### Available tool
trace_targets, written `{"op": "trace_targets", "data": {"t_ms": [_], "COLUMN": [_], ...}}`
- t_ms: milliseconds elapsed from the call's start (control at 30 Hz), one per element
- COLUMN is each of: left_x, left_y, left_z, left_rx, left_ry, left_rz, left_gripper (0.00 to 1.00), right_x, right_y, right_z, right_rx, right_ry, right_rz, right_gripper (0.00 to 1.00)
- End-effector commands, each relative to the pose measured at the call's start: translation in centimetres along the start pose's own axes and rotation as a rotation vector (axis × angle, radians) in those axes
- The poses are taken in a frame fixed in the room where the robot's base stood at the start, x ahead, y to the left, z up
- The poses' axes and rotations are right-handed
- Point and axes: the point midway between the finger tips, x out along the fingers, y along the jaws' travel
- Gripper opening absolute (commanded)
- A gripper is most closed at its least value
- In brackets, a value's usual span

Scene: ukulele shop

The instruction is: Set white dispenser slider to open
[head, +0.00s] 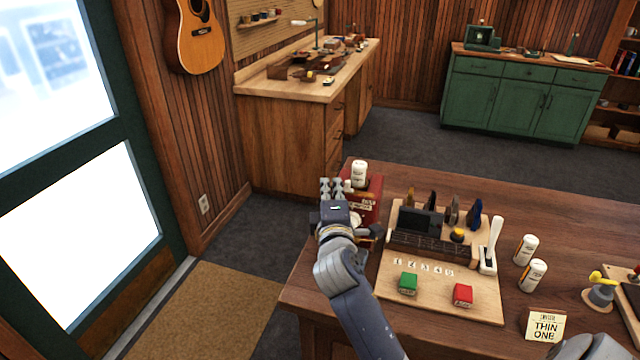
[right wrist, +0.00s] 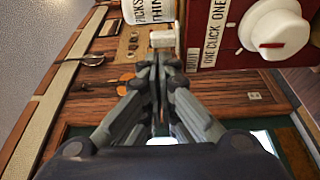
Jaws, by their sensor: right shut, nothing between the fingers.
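The red dispenser (head: 369,207) stands at the left end of the wooden table, with a white labelled bottle (head: 359,172) on top. In the right wrist view, the red dispenser body (right wrist: 228,62) carries a "ONE CLICK ONE" label and a round white knob (right wrist: 275,30). A small white block, seemingly the slider (right wrist: 162,39), sits left of the label, just beyond my fingertips. My right gripper (head: 332,186) is shut and empty at the dispenser's left side; its fingers (right wrist: 160,66) point toward the block. I cannot tell whether they touch. My left gripper is not in view.
A wooden board right of the dispenser holds a dark console (head: 419,220), a green block (head: 408,283), a red block (head: 463,295) and a white lever (head: 494,242). Two white bottles (head: 526,249) and a "THIN ONE" card (head: 544,325) stand farther right. Floor is free left of the table.

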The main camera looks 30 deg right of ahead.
Motion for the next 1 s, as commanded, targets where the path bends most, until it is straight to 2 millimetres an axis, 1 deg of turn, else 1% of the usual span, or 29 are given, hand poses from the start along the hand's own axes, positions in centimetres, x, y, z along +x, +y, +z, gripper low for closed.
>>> {"op": "trace_targets", "data": {"t_ms": [67, 300, 400, 467, 600, 700, 800, 1000], "left_x": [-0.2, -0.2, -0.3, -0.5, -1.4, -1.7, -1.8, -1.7], "left_y": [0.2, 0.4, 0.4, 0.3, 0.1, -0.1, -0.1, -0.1], "left_z": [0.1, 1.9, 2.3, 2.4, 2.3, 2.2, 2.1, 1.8], "left_rx": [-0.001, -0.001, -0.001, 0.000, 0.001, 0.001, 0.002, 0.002], "left_ry": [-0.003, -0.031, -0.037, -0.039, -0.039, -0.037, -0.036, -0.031], "left_rz": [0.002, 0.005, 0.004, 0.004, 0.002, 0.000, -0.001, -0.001], "left_gripper": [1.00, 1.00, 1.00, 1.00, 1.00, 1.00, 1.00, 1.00], "right_x": [-0.1, -0.2, -0.2, -0.3, -1.0, -1.4, -1.6, -1.6], "right_y": [0.0, -0.1, -0.1, 0.0, 0.1, 0.1, 0.0, 0.0], "right_z": [0.3, 0.4, 0.5, 0.9, 3.0, 4.1, 4.5, 4.6], "right_rx": [0.000, 0.000, 0.000, -0.002, -0.005, -0.003, -0.002, -0.002], "right_ry": [0.001, 0.001, 0.000, -0.001, -0.002, -0.002, -0.001, -0.004], "right_rz": [-0.001, -0.001, -0.001, -0.002, -0.003, -0.002, -0.001, 0.000], "right_gripper": [0.00, 0.00, 0.00, 0.00, 0.00, 0.00, 0.00, 0.00]}}
